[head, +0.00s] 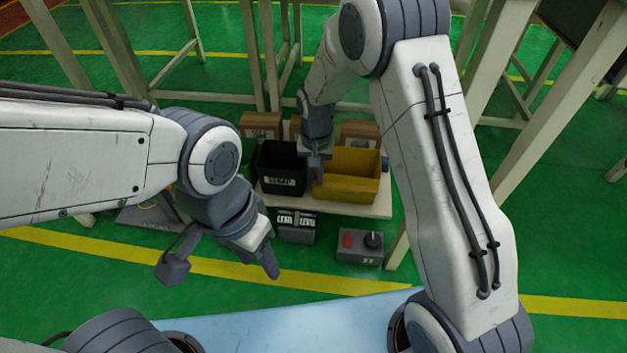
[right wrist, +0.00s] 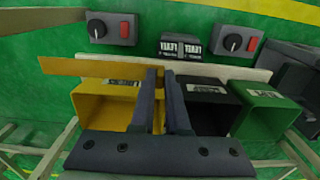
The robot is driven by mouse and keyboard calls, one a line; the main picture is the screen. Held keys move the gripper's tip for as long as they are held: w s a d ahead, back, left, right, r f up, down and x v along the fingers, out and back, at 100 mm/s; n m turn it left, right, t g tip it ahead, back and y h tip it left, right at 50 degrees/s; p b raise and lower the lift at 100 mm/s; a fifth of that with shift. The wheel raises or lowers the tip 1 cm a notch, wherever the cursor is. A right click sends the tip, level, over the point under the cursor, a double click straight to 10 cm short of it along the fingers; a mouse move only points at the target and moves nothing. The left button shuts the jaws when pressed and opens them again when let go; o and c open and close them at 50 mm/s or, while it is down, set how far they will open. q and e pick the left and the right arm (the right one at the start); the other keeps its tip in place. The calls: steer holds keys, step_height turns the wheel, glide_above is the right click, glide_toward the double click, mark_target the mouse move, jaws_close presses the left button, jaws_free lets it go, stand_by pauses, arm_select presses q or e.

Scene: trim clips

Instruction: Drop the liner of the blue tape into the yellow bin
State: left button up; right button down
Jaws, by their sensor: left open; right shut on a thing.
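The yellow bin (head: 350,190) stands on a low board, right of a black bin; it also shows in the right wrist view (right wrist: 100,105). My right gripper (head: 316,178) is over the border between these two bins. In the right wrist view, its fingers (right wrist: 160,75) are shut on the end of a flat yellow-orange strip, which looks like the liner (right wrist: 95,67). The strip sticks out to the left, above the yellow bin's edge. I cannot make out the strip in the head view. My left gripper (head: 222,268) is open and empty, left of the bins.
The black bin (head: 281,172) is labelled as scrap. A green bin (right wrist: 265,118) shows beside it in the right wrist view. Cardboard boxes (head: 262,124) stand behind the bins. A control box (head: 360,247) is in front, and pale frame legs (head: 545,110) flank the area.

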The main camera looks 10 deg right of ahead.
steer(key=w+d+f, duration=0.2)
steer(key=w, duration=0.5)
steer(key=w+d+f+p, duration=0.1)
steer(key=w+d+f, duration=0.1)
steer(key=w, duration=0.5)
steer(key=shift+f, duration=0.15)
stand_by(0.4)
steer(key=c, duration=0.8)
jaws_free()
steer(key=shift+c, duration=0.2)
